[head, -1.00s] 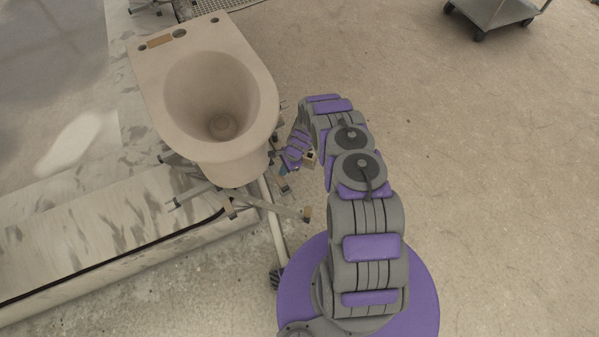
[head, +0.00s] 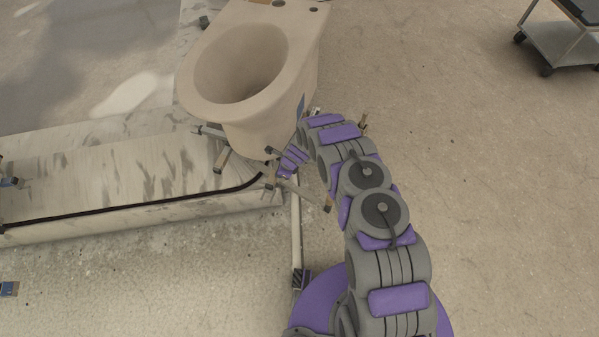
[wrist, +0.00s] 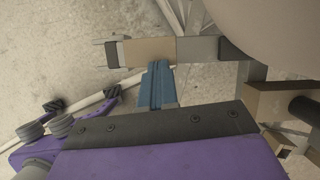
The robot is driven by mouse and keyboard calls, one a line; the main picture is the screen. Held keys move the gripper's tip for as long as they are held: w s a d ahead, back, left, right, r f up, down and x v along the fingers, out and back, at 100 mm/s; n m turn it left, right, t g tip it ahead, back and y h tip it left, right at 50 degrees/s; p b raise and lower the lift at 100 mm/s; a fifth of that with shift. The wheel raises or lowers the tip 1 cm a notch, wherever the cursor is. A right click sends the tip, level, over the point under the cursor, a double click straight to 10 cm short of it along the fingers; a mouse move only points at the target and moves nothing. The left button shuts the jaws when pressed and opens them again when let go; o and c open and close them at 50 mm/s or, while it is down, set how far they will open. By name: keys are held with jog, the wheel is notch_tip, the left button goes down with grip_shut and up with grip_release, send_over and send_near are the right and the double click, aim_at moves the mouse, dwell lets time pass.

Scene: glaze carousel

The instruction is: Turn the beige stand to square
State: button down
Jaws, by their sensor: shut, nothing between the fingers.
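A beige toilet bowl (head: 300,60) sits on a metal-legged stand (head: 218,160). Its flat back end points to the upper right of the head view and its rounded front to the lower left. My gripper (head: 284,172) is low beside the bowl's right side, near the stand's legs; the arm partly hides this area. In the wrist view my gripper (wrist: 157,72) shows blue fingers, shut and empty, close to a stand arm with a tan block (wrist: 150,51). I cannot tell whether they touch. The bowl's underside (wrist: 285,35) fills the upper right there.
A pale marbled platform (head: 110,190) with a dark strip along its edge lies left of the stand. A grey wheeled cart (head: 562,42) stands at the upper right. The concrete floor on the right is clear. A pale pole (head: 296,230) runs along the floor below the stand.

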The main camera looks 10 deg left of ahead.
jog(key=s+a+m, duration=0.1)
jog(key=a, duration=0.5)
jog(key=shift+s+a+f+m+b, duration=0.3)
jog(key=shift+s+a+b, duration=0.05)
jog(key=shift+a+b, duration=0.05)
jog(key=shift+w+d, duration=0.1)
jog(key=shift+d, duration=0.05)
